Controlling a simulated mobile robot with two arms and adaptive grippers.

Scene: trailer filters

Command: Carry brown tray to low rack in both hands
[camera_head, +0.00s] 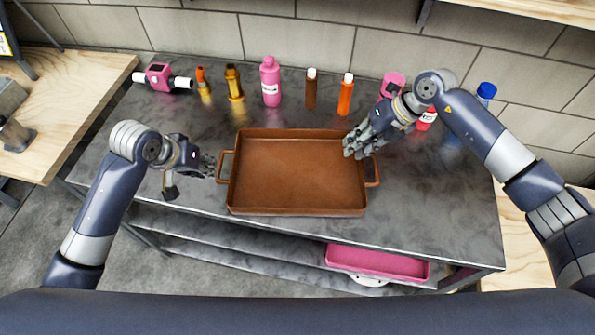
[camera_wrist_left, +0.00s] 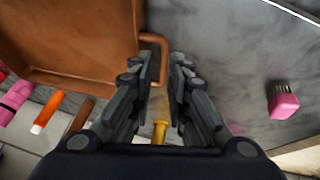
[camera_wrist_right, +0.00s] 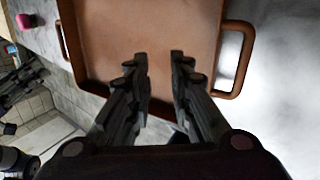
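The brown tray (camera_head: 300,168) lies flat on the dark metal table, with a loop handle at each short end. My left gripper (camera_head: 208,166) is open at its left handle. In the left wrist view that handle (camera_wrist_left: 166,50) shows between or just beyond the fingertips (camera_wrist_left: 165,62); contact cannot be told. My right gripper (camera_head: 357,148) is open over the tray's far right corner. In the right wrist view its fingertips (camera_wrist_right: 160,60) show against the tray floor, with the right handle (camera_wrist_right: 232,75) to their right. A lower shelf (camera_head: 220,245) shows under the table; whether it is the low rack is unclear.
Behind the tray stand a pink bottle (camera_head: 270,82), a brown bottle (camera_head: 311,90), an orange bottle (camera_head: 346,95) and a yellow fitting (camera_head: 234,83). A pink tray (camera_head: 378,262) sits on the lower shelf. The tabletop right of the brown tray (camera_head: 435,205) is clear.

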